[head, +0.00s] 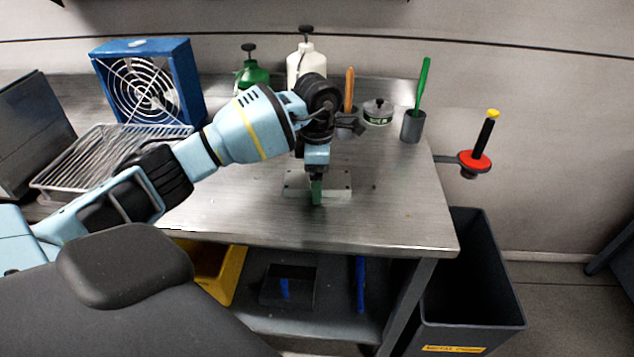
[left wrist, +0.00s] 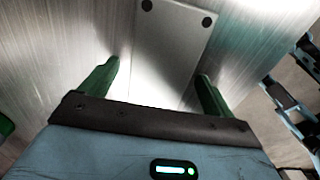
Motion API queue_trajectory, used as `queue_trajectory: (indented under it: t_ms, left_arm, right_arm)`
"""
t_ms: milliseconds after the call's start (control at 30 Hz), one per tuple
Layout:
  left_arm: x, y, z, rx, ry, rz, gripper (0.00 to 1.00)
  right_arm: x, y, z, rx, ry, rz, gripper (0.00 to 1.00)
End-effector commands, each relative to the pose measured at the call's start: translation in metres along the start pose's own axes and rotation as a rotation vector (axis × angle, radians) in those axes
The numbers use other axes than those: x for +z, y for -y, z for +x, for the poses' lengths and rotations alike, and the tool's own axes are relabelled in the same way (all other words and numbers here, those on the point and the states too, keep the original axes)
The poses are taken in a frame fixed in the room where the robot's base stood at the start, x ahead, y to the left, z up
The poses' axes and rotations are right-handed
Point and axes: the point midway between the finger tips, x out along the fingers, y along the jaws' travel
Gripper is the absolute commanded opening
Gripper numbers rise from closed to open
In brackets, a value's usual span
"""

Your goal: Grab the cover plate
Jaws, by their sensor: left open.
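The cover plate (head: 340,185) is a flat, pale metal rectangle with dark holes near its corners. It lies on the steel workbench (head: 400,215), partly hidden behind my left gripper. My left gripper (head: 316,192) points down at the plate's middle, its green fingers open and empty. In the left wrist view, the plate (left wrist: 172,45) runs between the two fingers of the left gripper (left wrist: 157,76), one finger on each side. I cannot tell how far the fingertips are above the bench. My right gripper is not in view.
Behind the plate stand a green bottle (head: 252,72), a white bottle (head: 306,62), a small tin (head: 377,112) and a cup (head: 413,127) with a green-handled tool. A blue fan (head: 148,80) and wire rack (head: 105,160) are at left. A dark bin (head: 475,300) stands right of the bench.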

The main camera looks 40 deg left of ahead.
Motion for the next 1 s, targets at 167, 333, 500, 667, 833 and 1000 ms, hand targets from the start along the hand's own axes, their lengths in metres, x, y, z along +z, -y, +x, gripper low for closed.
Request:
queue_trajectory:
  t_ms: [167,333,500,667,833,1000]
  left_arm:
    - [0.0,0.0,0.0,0.0,0.0,0.0,0.72]
    - [0.0,0.0,0.0,0.0,0.0,0.0,0.5]
    - [0.0,0.0,-0.001,0.0,0.0,0.0,0.28]
    - [0.0,-0.001,-0.002,0.002,0.002,0.0,0.16]
    - [0.0,-0.001,-0.003,0.003,0.003,-0.001,0.16]
    - [0.0,-0.001,-0.013,0.004,0.003,-0.001,0.16]
  right_arm:
    - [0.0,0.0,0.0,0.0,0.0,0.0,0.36]
    - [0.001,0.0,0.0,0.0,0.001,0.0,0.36]
    - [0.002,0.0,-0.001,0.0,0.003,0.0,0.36]
    - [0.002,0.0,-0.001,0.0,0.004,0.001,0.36]
    - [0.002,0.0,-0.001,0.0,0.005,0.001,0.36]
    - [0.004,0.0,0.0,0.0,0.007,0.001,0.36]
